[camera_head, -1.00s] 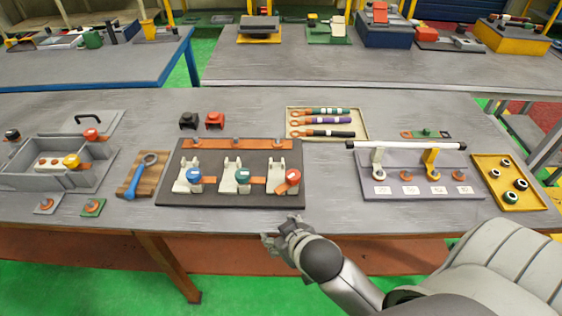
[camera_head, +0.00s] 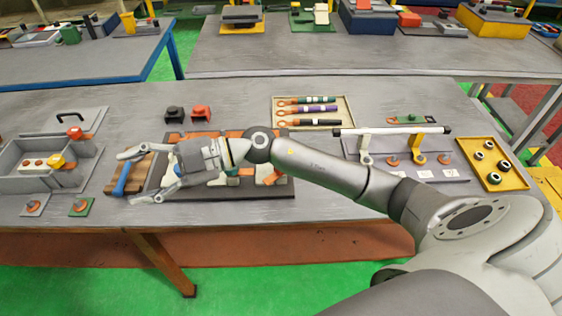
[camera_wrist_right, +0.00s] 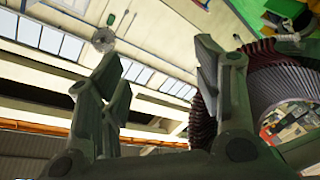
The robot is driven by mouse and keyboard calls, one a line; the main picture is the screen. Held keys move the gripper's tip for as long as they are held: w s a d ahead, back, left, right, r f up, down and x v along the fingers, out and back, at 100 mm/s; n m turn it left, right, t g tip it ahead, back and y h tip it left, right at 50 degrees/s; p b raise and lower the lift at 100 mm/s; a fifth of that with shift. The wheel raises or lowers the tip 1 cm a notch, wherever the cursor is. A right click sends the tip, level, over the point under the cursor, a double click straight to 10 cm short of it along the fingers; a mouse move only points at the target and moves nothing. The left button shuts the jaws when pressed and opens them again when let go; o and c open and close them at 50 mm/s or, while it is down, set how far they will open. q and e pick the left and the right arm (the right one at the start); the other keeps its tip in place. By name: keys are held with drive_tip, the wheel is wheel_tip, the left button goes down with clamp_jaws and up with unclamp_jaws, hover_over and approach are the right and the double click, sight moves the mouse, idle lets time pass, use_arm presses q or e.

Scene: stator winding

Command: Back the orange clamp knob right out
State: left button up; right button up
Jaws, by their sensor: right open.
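A yellow-orange knob (camera_head: 57,161) sits on the right wall of the grey box fixture (camera_head: 25,184) at the left of the table. A red-orange knob (camera_head: 75,132) stands behind it, at the fixture's rear right. I cannot tell for sure which one is the clamp knob. My right gripper (camera_head: 133,177) is open and points left, over the wooden block with the blue-handled ring tool (camera_head: 121,181). It is apart from both knobs and to their right. In the right wrist view the open fingers (camera_wrist_right: 160,85) hold nothing. My left gripper is out of view.
My right arm covers most of the black board (camera_head: 285,188) and its knobs. Small plates (camera_head: 80,207) lie before the fixture. A tool tray (camera_head: 347,104) and yellow tray (camera_head: 517,178) are right.

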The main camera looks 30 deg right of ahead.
drive_tip(key=w+d+f+g+h, duration=0.1)
drive_tip(key=d+f+g+h, duration=0.1)
drive_tip(key=d+f+h, duration=0.4)
drive_tip(key=w+d+f+g+h, duration=0.15)
drive_tip(key=d+f+h, duration=0.25)
drive_tip(key=d, duration=0.5)
drive_tip(key=d+m+g+h, duration=0.1)
drive_tip(key=d+m+h, duration=0.45)
drive_tip(key=d, duration=1.25)
drive_tip(key=shift+n+h, duration=0.55)
drive_tip(key=shift+h, duration=0.2)
drive_tip(key=f+p, duration=0.1)
drive_tip(key=f, duration=0.2)
drive_tip(key=f+p, duration=0.1)
drive_tip(key=f, duration=0.1)
drive_tip(key=f+p, duration=0.1)
drive_tip(key=f, duration=0.2)
drive_tip(key=shift+a+f, duration=0.3)
drive_tip(key=shift+a, duration=0.05)
drive_tip(key=shift+f, duration=0.5)
drive_tip(key=shift+c, duration=0.2)
drive_tip(key=c, duration=1)
